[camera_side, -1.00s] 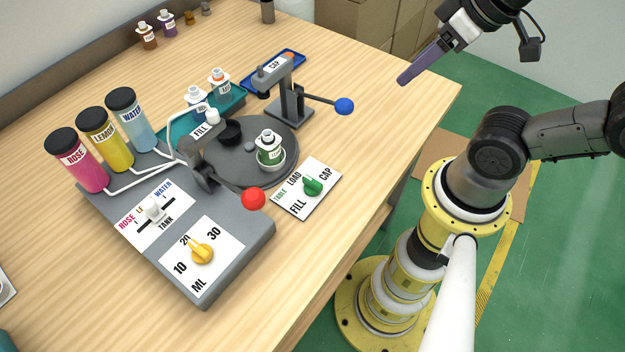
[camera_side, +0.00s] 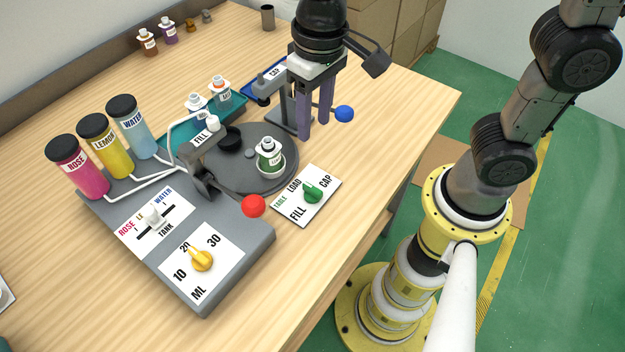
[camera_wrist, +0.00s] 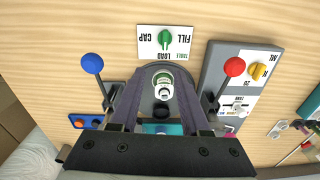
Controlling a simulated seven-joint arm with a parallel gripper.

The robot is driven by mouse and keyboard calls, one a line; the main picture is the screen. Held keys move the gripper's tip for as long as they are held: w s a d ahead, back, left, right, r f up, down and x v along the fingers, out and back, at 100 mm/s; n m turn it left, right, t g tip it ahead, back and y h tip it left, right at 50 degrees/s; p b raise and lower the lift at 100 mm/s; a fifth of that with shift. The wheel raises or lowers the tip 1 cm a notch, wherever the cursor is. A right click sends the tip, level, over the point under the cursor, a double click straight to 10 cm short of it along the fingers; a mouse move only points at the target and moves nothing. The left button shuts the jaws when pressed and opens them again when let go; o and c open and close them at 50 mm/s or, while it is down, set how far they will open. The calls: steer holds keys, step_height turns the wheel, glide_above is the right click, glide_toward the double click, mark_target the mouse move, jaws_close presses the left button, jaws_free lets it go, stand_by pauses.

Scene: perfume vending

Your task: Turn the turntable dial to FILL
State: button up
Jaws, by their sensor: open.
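My gripper (camera_side: 314,131) points down, open and empty, behind the dial and above the table beside the capping stand. In the wrist view my gripper (camera_wrist: 160,76) has its fingers apart, with the dial beyond them. The dark turntable (camera_side: 235,178) holds a green bottle (camera_side: 269,157) at its front right.
The red-knobbed fill lever (camera_side: 253,206) stands left of the dial. The blue-knobbed cap lever (camera_side: 344,114) is close to my fingers. The grey dispenser (camera_side: 236,242) carries an ML dial (camera_side: 202,260) and a tank slider (camera_side: 154,215). Bare table lies right of the card.

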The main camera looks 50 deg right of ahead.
mark_target(313, 187)
steer(key=shift+n, duration=0.3)
steer(key=f, duration=0.5)
steer(key=a+f, duration=0.1)
steer(key=f, duration=0.9)
steer(key=shift+s+a+f, duration=0.1)
steer(key=shift+s+a, duration=0.15)
steer(key=shift+s, duration=0.1)
jaws_close()
